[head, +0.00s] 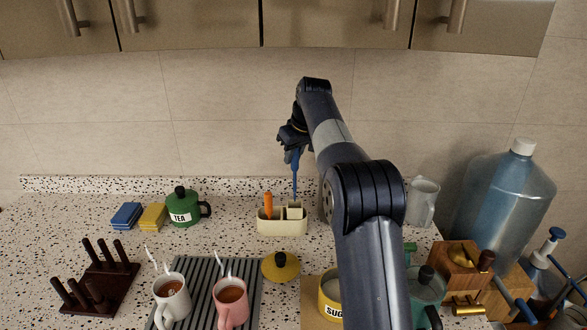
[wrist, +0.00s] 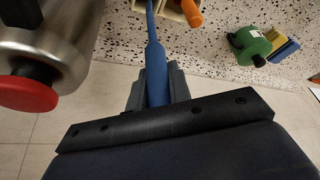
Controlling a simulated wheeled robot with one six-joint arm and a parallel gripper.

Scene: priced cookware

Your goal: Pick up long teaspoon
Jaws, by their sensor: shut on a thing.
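The long teaspoon (head: 295,172) has a blue handle and hangs upright under my gripper (head: 291,148) in the head view. My gripper is shut on its handle; the blue handle (wrist: 156,68) also shows between the grey fingers (wrist: 157,92) in the wrist view. The spoon's thin lower part reaches down to the cream holder (head: 283,228) on the counter. Its tip is hidden, and I cannot tell how deep it sits in the holder. An orange-handled utensil (head: 268,204) stands in the holder's left part.
A green tea pot (head: 184,207) and sponges (head: 153,217) stand left of the holder. A yellow lid (head: 281,267) and two steaming mugs (head: 230,300) are in front. A steel vessel with a red knob (wrist: 30,93) is close beside my gripper in the wrist view.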

